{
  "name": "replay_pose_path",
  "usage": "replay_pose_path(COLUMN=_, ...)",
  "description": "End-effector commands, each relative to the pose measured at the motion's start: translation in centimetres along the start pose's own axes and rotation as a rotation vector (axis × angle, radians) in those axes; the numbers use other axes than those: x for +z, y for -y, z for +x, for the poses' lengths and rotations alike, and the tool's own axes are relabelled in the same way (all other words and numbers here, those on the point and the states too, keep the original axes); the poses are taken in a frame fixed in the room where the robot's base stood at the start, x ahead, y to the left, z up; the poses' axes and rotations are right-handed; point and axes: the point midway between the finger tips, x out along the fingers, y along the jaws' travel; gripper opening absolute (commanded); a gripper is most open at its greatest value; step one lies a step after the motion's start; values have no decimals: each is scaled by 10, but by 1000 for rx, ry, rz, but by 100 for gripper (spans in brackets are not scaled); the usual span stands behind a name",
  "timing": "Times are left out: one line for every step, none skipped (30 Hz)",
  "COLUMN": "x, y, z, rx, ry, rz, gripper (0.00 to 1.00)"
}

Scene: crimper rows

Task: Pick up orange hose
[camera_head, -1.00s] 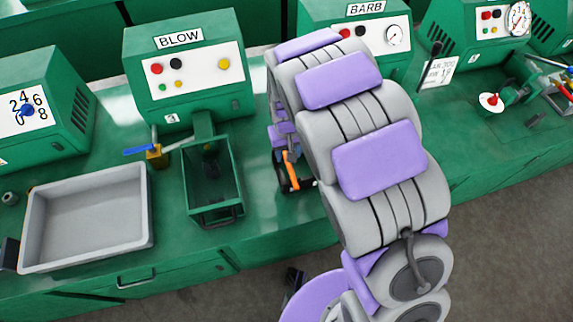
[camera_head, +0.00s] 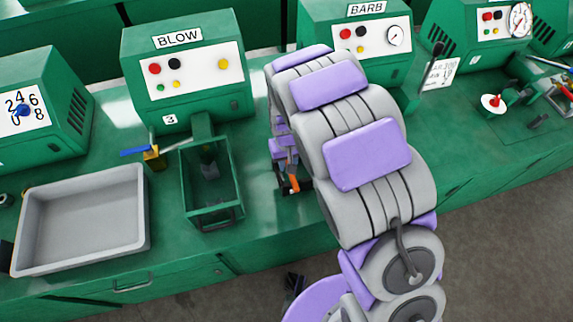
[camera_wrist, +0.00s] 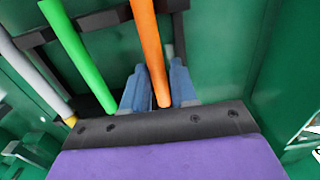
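The orange hose (camera_wrist: 150,45) runs down the middle of the wrist view, its rounded lower end above the dark edge of my gripper. My gripper (camera_wrist: 158,68) has a blue-grey finger on each side of the hose. The gap looks narrow, but I cannot tell whether they touch it. In the head view a short orange piece (camera_head: 294,182) shows just below my gripper (camera_head: 285,160), which is small and partly hidden by my arm.
A green hose (camera_wrist: 78,50) and a grey hose (camera_wrist: 30,72) stand left of the orange one, close by. A dark frame (camera_wrist: 95,20) crosses behind them. The green open bin (camera_head: 190,220) and grey tray (camera_head: 150,225) are left of my gripper on the green bench.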

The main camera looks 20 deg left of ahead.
Motion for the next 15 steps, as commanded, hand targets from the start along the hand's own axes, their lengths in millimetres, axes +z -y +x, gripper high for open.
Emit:
replay_pose_path(x=0, y=0, z=0, rx=-1, ry=0, rz=1, gripper=22)
replay_pose_path(x=0, y=-1, z=0, rx=-1, ry=0, rz=1, gripper=19)
replay_pose_path(x=0, y=0, z=0, rx=0, ry=0, rz=1, gripper=15)
replay_pose_path(x=0, y=0, z=0, rx=0, ry=0, rz=0, gripper=13)
replay_pose_path(x=0, y=0, z=0, rx=1, ry=1, rz=0, gripper=10)
replay_pose_path(x=-1, y=1, z=0, rx=2, ry=1, rz=0, gripper=6)
replay_pose_path(x=-1, y=1, z=0, rx=2, ry=1, rz=0, gripper=3)
replay_pose_path(x=-1, y=1, z=1, rx=3, ry=2, rz=0, gripper=0)
replay_pose_path(x=-2, y=2, z=1, rx=3, ry=2, rz=0, gripper=0)
replay_pose_path(x=-2, y=2, z=1, rx=4, ry=3, rz=0, gripper=0)
replay_pose_path(x=-2, y=2, z=1, rx=4, ry=3, rz=0, gripper=0)
replay_pose_path(x=-2, y=2, z=2, rx=4, ry=3, rz=0, gripper=0)
replay_pose_path(x=-2, y=2, z=1, rx=4, ry=3, rz=0, gripper=0)
replay_pose_path(x=-2, y=2, z=1, rx=4, ry=3, rz=0, gripper=0)
replay_pose_path(x=-2, y=2, z=1, rx=4, ry=3, rz=0, gripper=0)
